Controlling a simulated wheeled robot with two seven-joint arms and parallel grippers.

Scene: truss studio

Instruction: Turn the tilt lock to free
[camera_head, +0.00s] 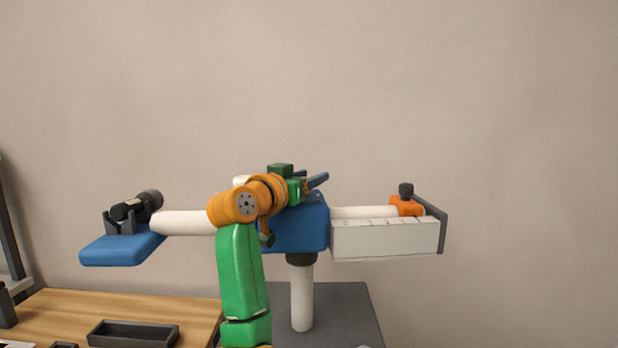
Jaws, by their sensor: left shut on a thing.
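My left arm, green and orange, comes up in front of the stand. My left gripper (304,188) is at the lever and shut on it. The fingertips and the lever's near end are mostly hidden by my wrist. Any lock markings are too small or hidden to read. My right gripper is out of view.
A white horizontal bar (187,223) carries a blue plate (122,249) with a black device on the left. On the right are a white scale box (385,239) and an orange slider (406,207) with a black knob. A wooden table (65,309) holds a dark tray (134,334).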

